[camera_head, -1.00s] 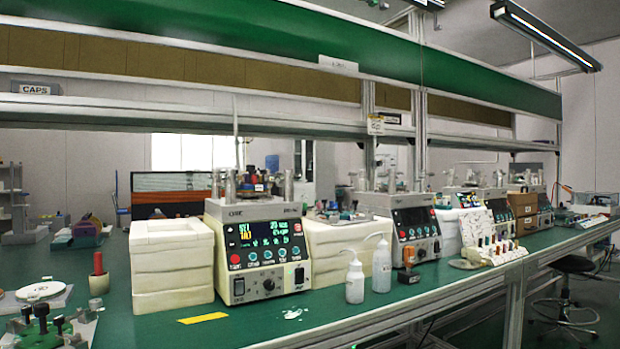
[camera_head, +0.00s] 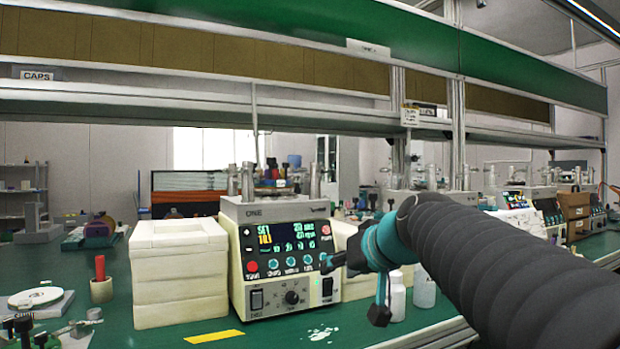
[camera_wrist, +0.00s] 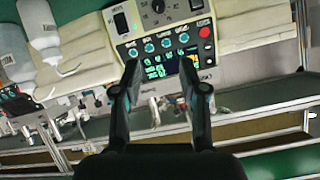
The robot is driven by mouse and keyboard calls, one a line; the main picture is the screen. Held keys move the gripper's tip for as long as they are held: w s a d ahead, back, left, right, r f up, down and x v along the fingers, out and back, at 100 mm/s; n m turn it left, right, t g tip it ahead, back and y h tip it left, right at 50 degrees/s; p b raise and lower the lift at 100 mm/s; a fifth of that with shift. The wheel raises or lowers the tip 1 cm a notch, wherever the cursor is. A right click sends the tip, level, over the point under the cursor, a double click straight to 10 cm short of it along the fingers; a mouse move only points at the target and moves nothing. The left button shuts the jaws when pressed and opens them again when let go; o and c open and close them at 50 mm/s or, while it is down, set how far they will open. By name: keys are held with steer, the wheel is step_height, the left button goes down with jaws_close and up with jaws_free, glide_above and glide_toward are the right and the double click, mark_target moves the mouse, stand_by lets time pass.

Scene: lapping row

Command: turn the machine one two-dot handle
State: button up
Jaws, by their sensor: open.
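Machine one (camera_head: 258,300), a pale unit labelled ONE, stands on the green bench with a lit screen, several teal knobs and dark switches on its front. It shows upside down in the wrist view (camera_wrist: 122,48). Metal posts and small fittings (camera_head: 262,182) sit on its top; I cannot make out dot marks or tell which one is the two-dot handle. My gripper (camera_head: 335,263) is at the machine's front right, overlapping its panel edge in the head view. In the wrist view my gripper (camera_wrist: 159,68) has its two fingers apart, with nothing between them but the panel behind.
White stacked blocks (camera_head: 178,270) flank the machine's left, and another pale block (camera_head: 352,285) its right. Two white bottles (camera_head: 397,298) stand near my gripper. A red-topped holder (camera_head: 101,280) is at left. A shelf (camera_head: 200,105) runs above. The front bench strip is mostly clear.

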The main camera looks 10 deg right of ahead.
mark_target(329, 171)
steer(key=w+d+r+t+y+b, duration=0.1)
steer(key=w+d+r+t, duration=0.2)
steer(key=w+r, duration=0.45)
steer(key=w+d+r+t+y, duration=0.1)
steer(key=w+d+r+t, duration=0.2)
steer(key=w+r, duration=0.5)
steer(key=shift+n, duration=0.3)
steer(key=p+x, duration=0.1)
steer(key=x, duration=0.3)
steer(key=p+x, duration=0.2)
steer(key=x, duration=0.1)
steer(key=r+p+x, duration=0.1)
steer(key=p+x, duration=0.1)
steer(key=x, duration=0.2)
steer(key=shift+w+a, duration=0.15)
steer(key=shift+w, duration=0.1)
steer(key=shift+w+a+f, duration=0.1)
steer(key=shift+w+a, duration=0.05)
steer(key=shift+w, duration=0.35)
jaws_close()
